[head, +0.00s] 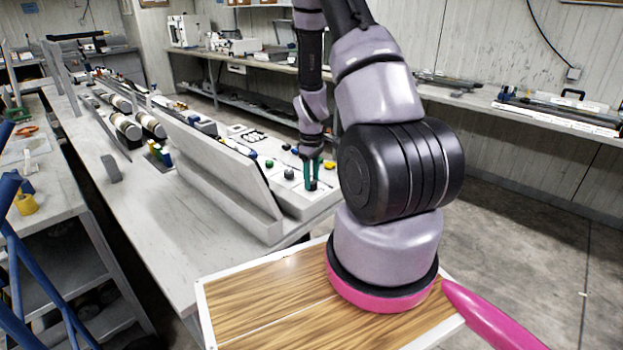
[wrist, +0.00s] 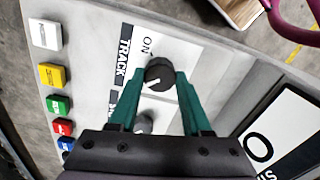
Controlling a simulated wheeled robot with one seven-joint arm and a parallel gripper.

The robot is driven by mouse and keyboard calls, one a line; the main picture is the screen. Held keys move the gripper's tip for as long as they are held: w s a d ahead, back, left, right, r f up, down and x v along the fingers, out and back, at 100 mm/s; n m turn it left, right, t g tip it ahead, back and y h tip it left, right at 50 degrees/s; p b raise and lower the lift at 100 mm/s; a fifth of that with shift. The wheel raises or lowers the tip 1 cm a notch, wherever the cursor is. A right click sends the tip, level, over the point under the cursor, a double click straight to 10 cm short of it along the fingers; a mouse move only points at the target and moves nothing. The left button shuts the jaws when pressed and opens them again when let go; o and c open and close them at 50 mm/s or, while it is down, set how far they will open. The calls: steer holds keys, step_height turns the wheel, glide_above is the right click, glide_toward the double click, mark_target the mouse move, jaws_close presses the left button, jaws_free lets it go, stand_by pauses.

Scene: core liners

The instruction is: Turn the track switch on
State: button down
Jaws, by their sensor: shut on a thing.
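The track switch is a dark round knob (wrist: 159,74) beside a white label (wrist: 170,48) reading TRACK and ON. A light pointer mark on the knob faces the lower left in the wrist view, away from the word ON. My gripper (wrist: 157,80) has its two green fingers shut on the knob, one on each side. In the head view my gripper (head: 312,178) is down at the right part of the pale control panel (head: 306,205); the knob cannot be made out there. A second, greyer knob (wrist: 143,122) shows between the fingers, its label partly hidden.
White (wrist: 44,34), yellow (wrist: 52,75), green (wrist: 58,105) and red (wrist: 62,128) buttons line the panel's left in the wrist view. A dark-framed label (wrist: 285,125) is at right. An upright grey board (head: 215,170) stands beside the panel. Open floor lies right (head: 540,240).

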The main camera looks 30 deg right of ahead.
steer(key=m, duration=0.3)
steer(key=shift+m, duration=0.4)
steer(key=m, duration=0.4)
steer(key=shift+m, duration=0.4)
steer(key=m, duration=0.4)
steer(key=shift+m, duration=2.4)
steer(key=shift+c, duration=1.8)
jaws_free()
